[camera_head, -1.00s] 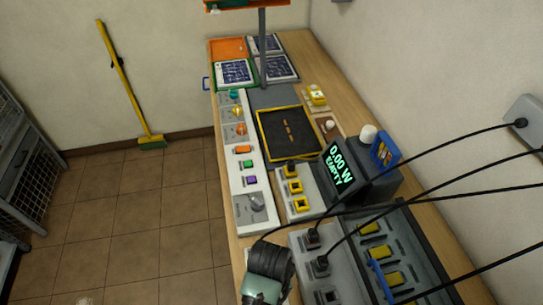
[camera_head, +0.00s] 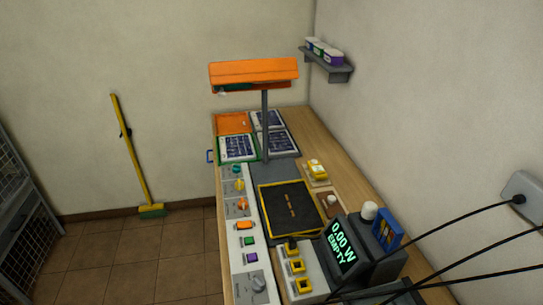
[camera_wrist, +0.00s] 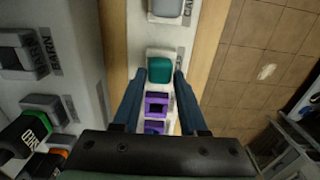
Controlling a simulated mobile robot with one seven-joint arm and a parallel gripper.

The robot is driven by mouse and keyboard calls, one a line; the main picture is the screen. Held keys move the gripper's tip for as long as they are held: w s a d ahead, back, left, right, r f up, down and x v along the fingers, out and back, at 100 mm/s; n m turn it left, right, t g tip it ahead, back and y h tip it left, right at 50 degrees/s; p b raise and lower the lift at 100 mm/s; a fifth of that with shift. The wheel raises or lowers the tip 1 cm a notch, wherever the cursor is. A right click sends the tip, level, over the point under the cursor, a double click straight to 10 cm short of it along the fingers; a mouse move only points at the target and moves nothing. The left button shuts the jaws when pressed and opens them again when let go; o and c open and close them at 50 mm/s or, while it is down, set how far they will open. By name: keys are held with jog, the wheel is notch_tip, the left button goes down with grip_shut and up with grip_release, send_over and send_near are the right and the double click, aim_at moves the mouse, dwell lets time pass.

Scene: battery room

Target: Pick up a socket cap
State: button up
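In the wrist view, a teal block (camera_wrist: 160,69), which may be a socket cap, sits in a pale narrow holder (camera_wrist: 150,53). Two purple square-holed pieces (camera_wrist: 157,105) lie in line with it, nearer my gripper. My gripper (camera_wrist: 160,80) is open, with one dark blue finger on each side of this row. The teal block lies between or just beyond the fingertips; I cannot tell whether they touch it. The head view does not show my gripper. It shows yellow square-holed pieces (camera_head: 297,266) on a grey block.
A pale block (camera_wrist: 166,9) beside partly cut-off lettering lies ahead. Tiled floor (camera_wrist: 260,65) is to the right.

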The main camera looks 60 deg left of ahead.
grip_shut()
jog(key=shift+r, duration=0.1)
